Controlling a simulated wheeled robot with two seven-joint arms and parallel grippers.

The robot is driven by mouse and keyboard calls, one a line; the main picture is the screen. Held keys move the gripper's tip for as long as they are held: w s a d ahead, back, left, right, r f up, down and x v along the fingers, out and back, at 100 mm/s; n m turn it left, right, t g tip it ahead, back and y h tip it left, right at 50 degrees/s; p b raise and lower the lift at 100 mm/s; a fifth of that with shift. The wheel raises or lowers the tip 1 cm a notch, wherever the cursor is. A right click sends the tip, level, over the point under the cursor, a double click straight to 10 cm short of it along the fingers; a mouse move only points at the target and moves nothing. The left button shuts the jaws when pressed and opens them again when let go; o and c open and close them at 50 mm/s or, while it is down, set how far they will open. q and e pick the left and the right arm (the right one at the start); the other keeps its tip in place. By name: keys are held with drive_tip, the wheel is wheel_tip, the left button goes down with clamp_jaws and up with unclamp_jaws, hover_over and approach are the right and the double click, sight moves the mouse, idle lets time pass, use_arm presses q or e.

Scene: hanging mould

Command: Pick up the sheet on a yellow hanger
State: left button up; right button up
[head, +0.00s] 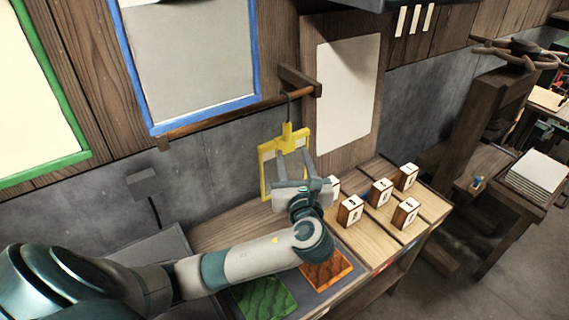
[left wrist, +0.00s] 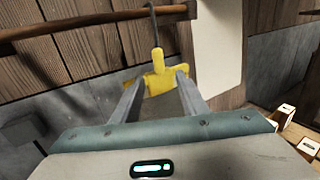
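A yellow hanger (head: 287,134) hangs by a dark hook from a wooden rod on the wall. Below its top is a yellow-edged frame shape; my gripper covers part of it, and I cannot clearly make out the sheet. The hanger also shows in the left wrist view (left wrist: 158,78), beyond and between my fingers. My left gripper (head: 292,158) is in front of the hanger with its two fingers apart, pointing at it. In the left wrist view the fingertips (left wrist: 158,80) overlap the hanger's sides; I cannot tell if they touch it. My right gripper is not in view.
The wooden rod (head: 240,110) runs above the hanger. Several small marked blocks (head: 380,192) stand on the wooden bench right of my gripper. Green (head: 264,297) and orange (head: 326,270) patterned squares lie below my arm. A blue-framed panel (head: 195,60) is on the wall.

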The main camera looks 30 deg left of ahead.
sight(288, 134)
use_arm(q)
drive_tip(key=b+x, duration=0.3)
drive_tip(key=x, duration=0.1)
drive_tip(key=shift+w+a+f, duration=0.15)
drive_tip(key=shift+w+a, duration=0.05)
drive_tip(key=shift+a, duration=0.05)
drive_tip(key=shift+w+a+b, duration=0.3)
drive_tip(key=shift+w+a, duration=0.1)
drive_tip(key=shift+w, duration=0.1)
drive_tip(key=w+a+b, duration=0.1)
drive_tip(key=w+a+r+b, duration=0.1)
drive_tip(key=b, duration=0.1)
drive_tip(key=shift+w+a+r, duration=0.15)
drive_tip(key=shift+w+a, duration=0.1)
drive_tip(key=shift+w+a+b, duration=0.25)
drive_tip(key=shift+w+b, duration=0.05)
drive_tip(key=shift+b, duration=0.1)
drive_tip(key=shift+w+a+r, duration=0.15)
drive_tip(key=shift+w+a, duration=0.15)
drive_tip(key=shift+w, duration=0.05)
